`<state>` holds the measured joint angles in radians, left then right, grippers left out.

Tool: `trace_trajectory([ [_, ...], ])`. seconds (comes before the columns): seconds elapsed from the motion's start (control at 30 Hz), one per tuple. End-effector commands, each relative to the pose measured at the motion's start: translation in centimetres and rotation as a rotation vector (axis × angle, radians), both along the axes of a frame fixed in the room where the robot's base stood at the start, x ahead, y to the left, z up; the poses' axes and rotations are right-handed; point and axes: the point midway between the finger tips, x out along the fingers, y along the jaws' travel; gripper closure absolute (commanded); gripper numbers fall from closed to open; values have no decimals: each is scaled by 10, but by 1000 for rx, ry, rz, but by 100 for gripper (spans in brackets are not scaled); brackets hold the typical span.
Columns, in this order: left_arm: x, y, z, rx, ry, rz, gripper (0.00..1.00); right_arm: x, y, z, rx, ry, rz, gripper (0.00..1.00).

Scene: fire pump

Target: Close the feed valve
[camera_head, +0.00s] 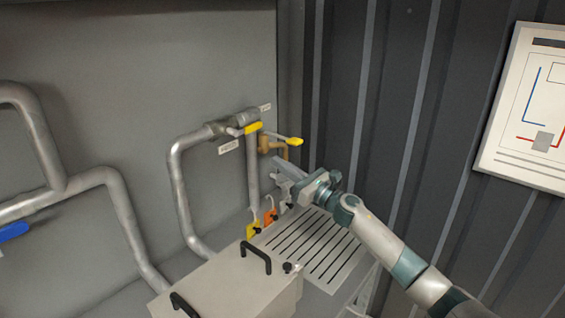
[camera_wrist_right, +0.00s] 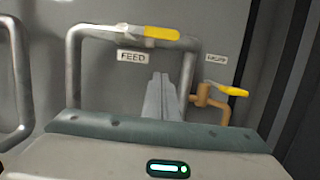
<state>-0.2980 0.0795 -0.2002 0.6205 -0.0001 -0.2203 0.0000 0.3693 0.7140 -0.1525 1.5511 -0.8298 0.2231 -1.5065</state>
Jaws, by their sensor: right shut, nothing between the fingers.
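The feed valve has a yellow lever handle (camera_head: 253,128) and sits on the upper horizontal run of a grey pipe on the wall. In the right wrist view the handle (camera_wrist_right: 161,33) lies roughly along the pipe, above a white FEED label (camera_wrist_right: 132,57). My right gripper (camera_head: 278,163) is shut and empty, to the right of and below the handle in the head view. In the wrist view its fingertips (camera_wrist_right: 159,76) show below the handle and appear apart from it. My left gripper is not in view.
A brass valve with another yellow handle (camera_head: 288,140) is close to my right gripper. A grey box with black handles (camera_head: 256,257) and a slotted panel (camera_head: 318,246) stand below. Yellow and orange tags (camera_head: 270,216) hang nearby. A corrugated dark wall (camera_head: 400,110) bounds the right.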

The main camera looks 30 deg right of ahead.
Motion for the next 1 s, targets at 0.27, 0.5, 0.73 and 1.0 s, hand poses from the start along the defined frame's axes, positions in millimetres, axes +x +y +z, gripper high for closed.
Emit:
trace_trajectory([
  [0.27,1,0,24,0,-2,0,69,44,15,17,5,-1,0,100],
  [0.5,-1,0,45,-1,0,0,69,71,25,33,-1,0,0,100],
  [0.73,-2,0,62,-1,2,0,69,71,24,53,-1,1,0,100],
  [1.0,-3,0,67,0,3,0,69,71,25,59,0,0,0,100],
])
